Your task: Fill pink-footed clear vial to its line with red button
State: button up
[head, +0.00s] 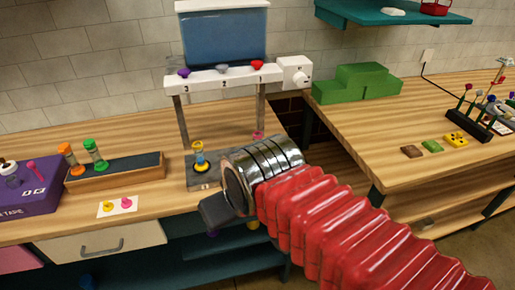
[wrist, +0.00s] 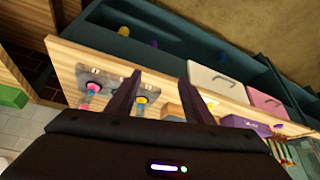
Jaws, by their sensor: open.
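The dispenser has a blue tank (head: 225,38) above a white bar, with a red button (head: 258,65) at the right, a grey-blue button (head: 222,69) in the middle and a purple button (head: 184,73) at the left. A pink part, apparently of the pink-footed vial (head: 258,135), shows just behind my arm; the rest is hidden. In the wrist view a pink piece with some blue (wrist: 93,88) stands at the grey base plate. A yellow-footed vial (head: 199,157) stands on the base's left. My gripper (wrist: 160,77) is open and empty, in front of the base.
A rack (head: 115,178) with orange and green vials and a purple box (head: 28,192) stand left. A card (head: 117,207) with yellow and pink pieces lies in front. Green blocks (head: 357,83) sit on the right bench, beyond a gap between benches.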

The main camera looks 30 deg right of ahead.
grip_shut()
dwell(0.4)
dwell(1.1)
